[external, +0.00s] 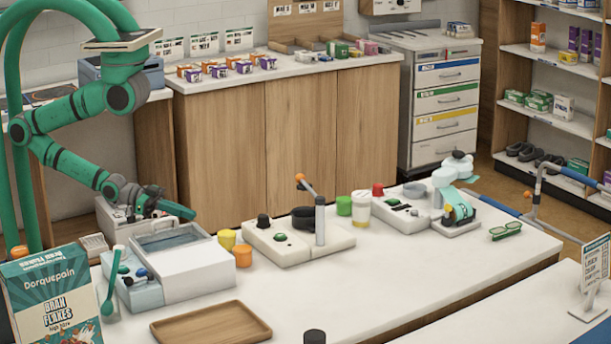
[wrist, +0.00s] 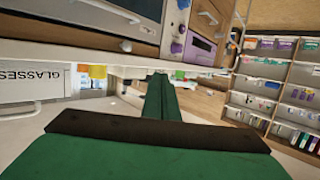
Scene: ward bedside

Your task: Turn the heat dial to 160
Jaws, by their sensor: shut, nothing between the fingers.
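My gripper (external: 182,210) is shut and empty, held in the air above and behind the white bath-like unit (external: 200,268) at the table's left. In the wrist view its green fingers (wrist: 163,90) lie together. No dial is clearly marked 160; the numbers are too small to read. A purple knob (wrist: 177,47) shows on an appliance in the wrist view. I cannot tell which is the heat dial.
Yellow and orange pots (external: 243,256) stand between the two units. A wooden tray (external: 212,333) lies in front, and a cereal box (external: 50,300) stands at the left. A green spoon-like tool (external: 112,285) stands by the bath unit.

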